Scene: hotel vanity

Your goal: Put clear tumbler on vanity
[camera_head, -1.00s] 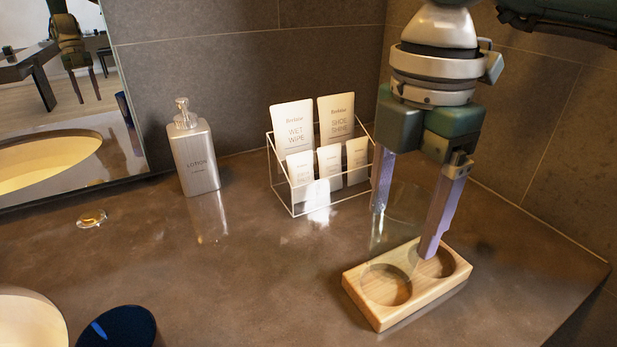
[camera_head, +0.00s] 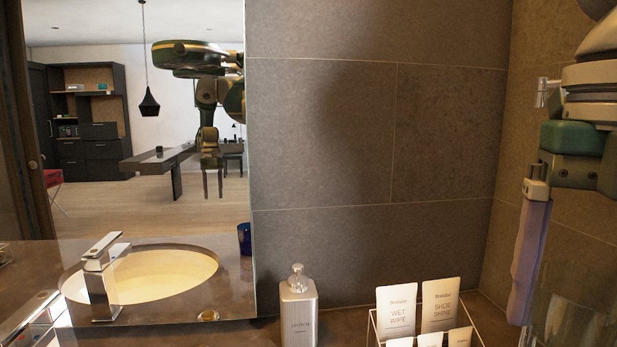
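My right gripper (camera_head: 530,262) is at the right edge of the head view, pointing down, with one purple-grey finger visible. The clear tumbler (camera_head: 575,312) shows as a faint see-through shape right beside that finger, at the lower right and cut off by the frame edge. The gripper appears shut on it, though the other finger is not clearly seen. The vanity top (camera_head: 350,322) shows only as a strip along the bottom. My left gripper is not directly in view.
A silver lotion bottle (camera_head: 298,312) stands at the bottom centre. A wire rack (camera_head: 374,328) with cards (camera_head: 440,303) stands right of it, left of my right gripper. A mirror (camera_head: 130,215) fills the left, reflecting a basin, tap and my arm. A tiled wall (camera_head: 375,130) stands behind.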

